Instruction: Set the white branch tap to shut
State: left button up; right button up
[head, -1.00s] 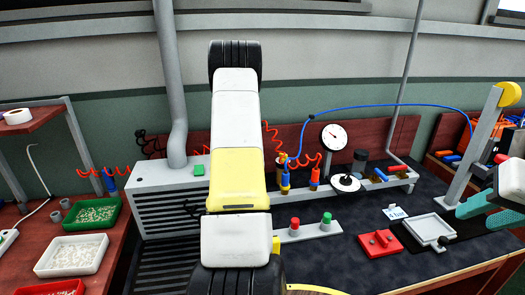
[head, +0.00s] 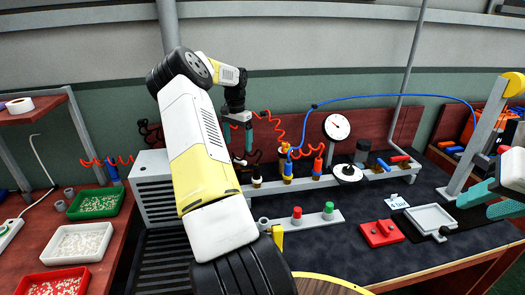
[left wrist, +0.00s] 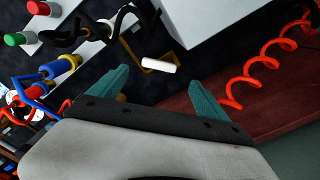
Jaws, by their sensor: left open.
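The white branch tap shows in the left wrist view as a short white lever handle (left wrist: 158,64) lying out past my fingertips, roughly between them. In the head view a small white-topped fitting (head: 256,181), probably this tap, stands on the grey rail left of the blue tap (head: 288,168) and the red tap (head: 317,166). My left gripper (head: 238,152) points down above the rail, open and empty, apart from the handle; its teal fingers are also in the left wrist view (left wrist: 158,100). My right gripper (head: 484,204) is at the right edge, partly cut off; its jaw state is unclear.
Red coiled hoses (left wrist: 265,62) hang near the left gripper. A blue hose (head: 390,97) arches to a grey post (head: 478,140). A pressure gauge (head: 337,127) stands behind the rail. A block with red and green buttons (head: 312,221) is in front.

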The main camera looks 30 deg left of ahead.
aim_at(239, 159)
pick_arm(q)
notch_tip(239, 159, down, 7)
jog(key=shift+f, duration=0.15)
jog(key=shift+c, duration=0.5)
jog(key=c, duration=1.3)
jog(key=shift+o, duration=0.2)
jog(key=shift+s+a+m, duration=0.15)
jog(key=shift+s+m, duration=0.1)
jog(key=shift+m, duration=1.2)
jog(key=shift+s+a+m, duration=0.1)
jog(key=shift+s+m, duration=0.15)
jog(key=shift+m, duration=1.25)
jog(key=shift+s+a+m, duration=0.15)
jog(key=shift+s+m, duration=0.1)
jog(key=shift+m, duration=1.2)
